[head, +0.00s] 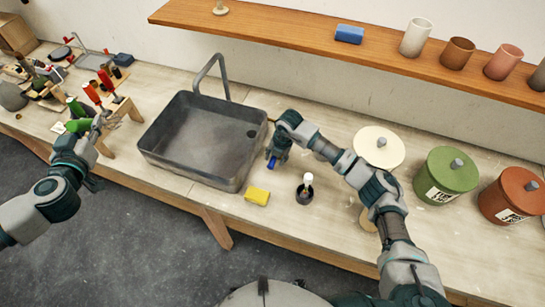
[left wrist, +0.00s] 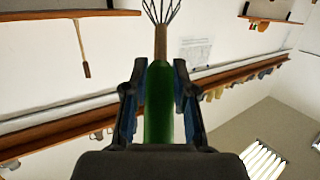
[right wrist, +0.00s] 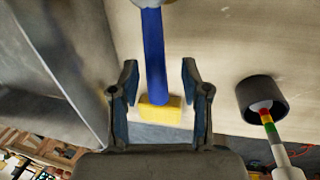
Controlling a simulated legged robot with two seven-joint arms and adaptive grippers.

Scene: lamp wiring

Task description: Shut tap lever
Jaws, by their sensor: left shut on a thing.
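The grey tap spout (head: 212,68) arches over the back of the grey sink (head: 160,150). A blue bar (head: 271,163), which looks like the tap lever, shows at my right gripper (head: 275,154), by the sink's right side. In the right wrist view the blue bar (right wrist: 153,50) runs from a pale round part at the top edge down between the open fingers. I cannot tell whether either finger touches it. My left gripper (head: 94,122), left of the sink, is shut on a green handle (left wrist: 158,105) with wires fanning out above it.
A yellow sponge (head: 257,196) lies in front of the right gripper. A dark cup (head: 304,195) with a brush-like tool stands to its right. Cream (head: 379,148), green (head: 446,172) and brown (head: 511,196) lidded pots stand further right. A wooden rack (head: 120,112) stands left of the sink.

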